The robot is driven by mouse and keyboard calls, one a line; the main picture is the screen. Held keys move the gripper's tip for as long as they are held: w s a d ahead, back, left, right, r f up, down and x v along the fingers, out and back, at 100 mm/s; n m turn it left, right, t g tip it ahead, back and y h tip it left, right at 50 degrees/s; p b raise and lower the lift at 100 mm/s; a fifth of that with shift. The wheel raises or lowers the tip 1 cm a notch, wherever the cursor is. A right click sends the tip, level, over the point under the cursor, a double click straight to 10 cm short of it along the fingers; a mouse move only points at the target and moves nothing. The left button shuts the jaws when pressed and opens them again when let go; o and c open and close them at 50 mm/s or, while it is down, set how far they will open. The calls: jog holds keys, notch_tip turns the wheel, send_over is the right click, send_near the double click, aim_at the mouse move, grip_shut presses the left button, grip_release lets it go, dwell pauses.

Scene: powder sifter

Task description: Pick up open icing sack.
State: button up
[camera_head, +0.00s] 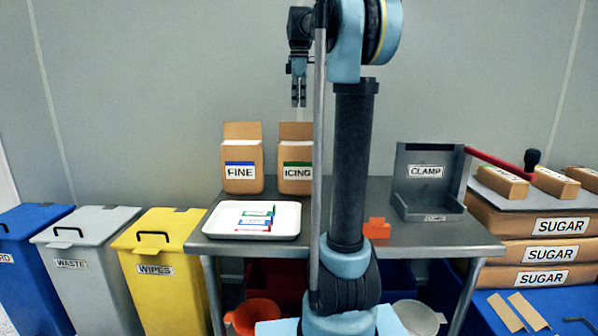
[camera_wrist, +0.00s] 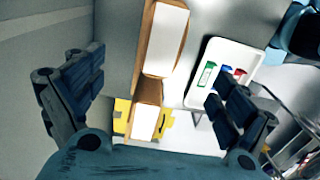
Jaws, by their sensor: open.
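The open icing sack (camera_head: 296,173) is a brown bag with a green-striped "ICING" label, standing upright at the back of the metal table. Its back flap stands up; my arm column hides part of its right side. In the wrist view, the nearer sack with a white top, apparently the icing sack (camera_wrist: 166,40), lies between the finger lines, toward the top. My gripper (camera_head: 298,98) is open and empty above the icing sack, apart from it. Both fingers of my gripper (camera_wrist: 160,95) are spread wide in the wrist view.
A similar "FINE" sack (camera_head: 242,176) stands close on the left. A white tray (camera_head: 222,230) with small coloured tags lies in front. The grey clamp fixture (camera_head: 427,184) and an orange block (camera_head: 376,228) are to the right. Bins, including a yellow one (camera_head: 165,285), stand left of the table.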

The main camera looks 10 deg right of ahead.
send_over(298, 143)
jog(key=f, duration=0.9)
jog(key=shift+w+d, duration=0.1)
jog(key=shift+w, duration=0.1)
jog(key=shift+s+f, duration=0.2)
jog(key=shift+f, duration=2.55)
jog(key=c, duration=2.2)
jog(key=shift+o, duration=0.2)
